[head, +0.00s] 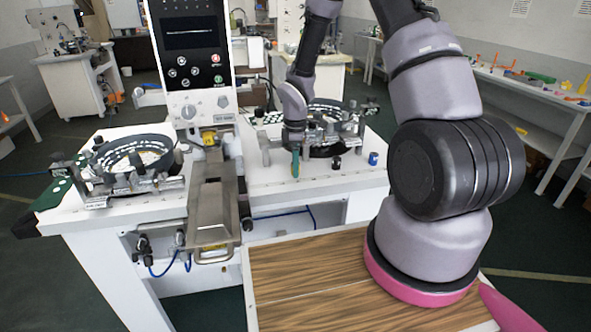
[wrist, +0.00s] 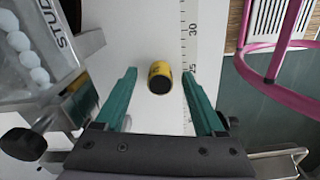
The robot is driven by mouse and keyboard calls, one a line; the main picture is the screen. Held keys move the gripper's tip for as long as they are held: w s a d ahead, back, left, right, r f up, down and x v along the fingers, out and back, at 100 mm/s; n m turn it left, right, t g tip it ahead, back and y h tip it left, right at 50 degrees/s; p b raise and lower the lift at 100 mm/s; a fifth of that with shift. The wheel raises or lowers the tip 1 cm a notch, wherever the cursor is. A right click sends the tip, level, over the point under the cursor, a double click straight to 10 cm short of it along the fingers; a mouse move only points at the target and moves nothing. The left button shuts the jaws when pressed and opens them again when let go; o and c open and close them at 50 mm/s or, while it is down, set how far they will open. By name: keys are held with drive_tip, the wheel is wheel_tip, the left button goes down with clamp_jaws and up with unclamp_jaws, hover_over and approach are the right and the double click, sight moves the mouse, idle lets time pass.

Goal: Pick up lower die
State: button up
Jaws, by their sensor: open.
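My gripper (wrist: 159,74) is open, with one green finger on each side of a small yellow cylinder with a black end (wrist: 160,78) in the wrist view. There is a clear gap between the cylinder and each finger. This cylinder is the likeliest lower die, but no label on it confirms that. It rests on a white surface beside a printed ruler scale. In the head view my gripper (head: 295,164) points down over the right part of the white workbench. I cannot make out the yellow cylinder near it there.
A blue cylinder (head: 373,158) and a small black one (head: 336,163) stand right of my gripper on the workbench (head: 330,183). A ring-shaped feeder (head: 330,114) is close behind. A tall control panel (head: 190,55) rises to the left. Clear parts lie at left in the wrist view.

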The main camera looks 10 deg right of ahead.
drive_tip(key=shift+f, duration=0.2)
clamp_jaws()
drive_tip(key=shift+r, duration=0.1)
